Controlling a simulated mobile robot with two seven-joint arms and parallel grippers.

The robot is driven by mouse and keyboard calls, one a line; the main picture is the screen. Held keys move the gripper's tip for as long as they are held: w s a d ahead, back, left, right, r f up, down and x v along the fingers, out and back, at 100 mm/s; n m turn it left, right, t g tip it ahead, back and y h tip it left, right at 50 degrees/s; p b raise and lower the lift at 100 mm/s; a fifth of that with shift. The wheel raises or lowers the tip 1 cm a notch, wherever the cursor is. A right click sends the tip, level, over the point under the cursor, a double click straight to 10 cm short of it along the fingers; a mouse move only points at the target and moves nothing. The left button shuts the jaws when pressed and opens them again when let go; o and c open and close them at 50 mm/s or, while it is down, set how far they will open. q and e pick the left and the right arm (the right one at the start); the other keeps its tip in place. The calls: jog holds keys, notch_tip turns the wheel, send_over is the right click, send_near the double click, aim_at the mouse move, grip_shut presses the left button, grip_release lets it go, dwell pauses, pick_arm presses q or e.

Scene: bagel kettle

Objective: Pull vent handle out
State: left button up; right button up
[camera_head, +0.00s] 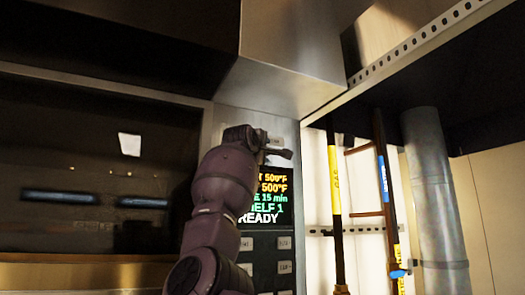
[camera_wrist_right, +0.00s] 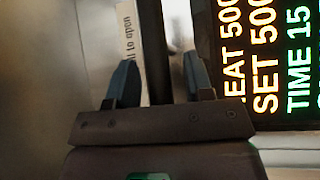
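The vent handle appears as a dark upright bar (camera_wrist_right: 154,45) in the right wrist view, beside a pale label (camera_wrist_right: 127,35) whose readable words end in "to open". My right gripper (camera_wrist_right: 158,85) has its two fingers apart, one on each side of this bar. Contact is unclear. In the head view my right gripper (camera_head: 262,145) is at the panel just above the display, and my wrist hides most of the handle there. My left gripper is not in view.
A lit display (camera_head: 264,198) with rows of buttons (camera_head: 284,267) below it is right of my arm. A dark oven window (camera_head: 85,170) is at left. A steel hood (camera_head: 285,75) overhangs above.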

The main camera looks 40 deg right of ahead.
grip_shut()
jog(key=s+a+b, duration=0.2)
jog(key=s+b, duration=0.2)
jog(key=s, duration=0.2)
jog(key=shift+s, duration=0.35)
jog(key=shift+c, duration=1.5)
grip_release()
jog(key=shift+f, duration=0.15)
jog(key=o, duration=0.4)
jog(key=shift+s+a, duration=0.2)
jog(key=shift+s, duration=0.05)
jog(key=shift+w, duration=0.1)
